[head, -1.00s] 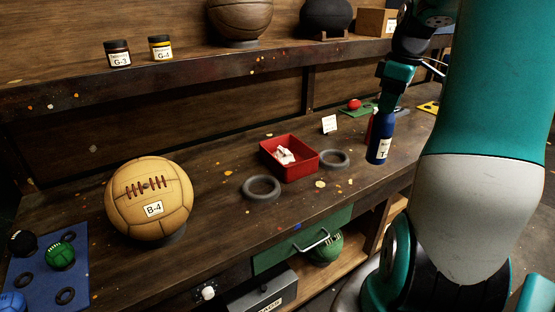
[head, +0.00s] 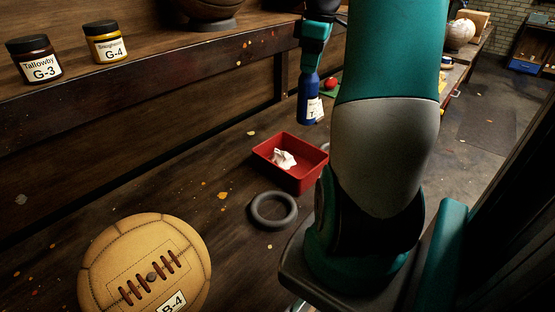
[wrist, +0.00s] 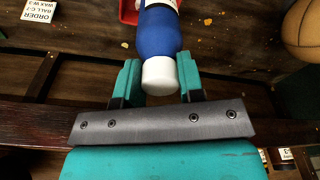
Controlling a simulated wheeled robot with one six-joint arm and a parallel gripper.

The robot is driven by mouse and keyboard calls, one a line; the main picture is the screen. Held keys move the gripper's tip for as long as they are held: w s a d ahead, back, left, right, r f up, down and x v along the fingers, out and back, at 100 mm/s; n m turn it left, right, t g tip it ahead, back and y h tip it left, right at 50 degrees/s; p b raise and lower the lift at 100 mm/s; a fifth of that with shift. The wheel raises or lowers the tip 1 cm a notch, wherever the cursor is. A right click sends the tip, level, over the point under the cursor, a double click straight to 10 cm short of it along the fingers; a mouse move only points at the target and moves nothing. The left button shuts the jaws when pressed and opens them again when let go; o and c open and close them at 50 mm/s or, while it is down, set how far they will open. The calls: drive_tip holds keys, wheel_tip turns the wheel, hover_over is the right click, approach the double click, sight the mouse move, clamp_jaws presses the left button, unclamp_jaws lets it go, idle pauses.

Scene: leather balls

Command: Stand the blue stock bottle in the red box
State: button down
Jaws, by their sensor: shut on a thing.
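The blue bottle (head: 307,101) has a white label and hangs upright below my gripper (head: 311,72). In the wrist view my gripper (wrist: 160,78) is shut on the blue bottle (wrist: 158,35), with a teal finger on each side near its white cap. The red box (head: 305,180) sits on the bench, lower and slightly left of the bottle in the head view. A crumpled white thing (head: 284,158) lies in the box. A red edge shows behind the bottle in the wrist view (wrist: 128,12). The bottle's height over the bench is hard to tell.
A grey ring (head: 273,210) lies in front of the box; another is mostly hidden behind my arm. The tan ball (head: 145,262) is at the front left. Jars (head: 35,60) stand on the shelf. A red ball (head: 331,84) is beyond the bottle.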

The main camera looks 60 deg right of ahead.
wheel_tip(320, 180, down, 20)
drive_tip(key=p, duration=0.2)
drive_tip(key=shift+p, duration=0.3)
drive_tip(key=shift+w+f, duration=0.1)
drive_tip(key=c, duration=0.7)
unclamp_jaws()
drive_tip(key=shift+c, duration=0.2)
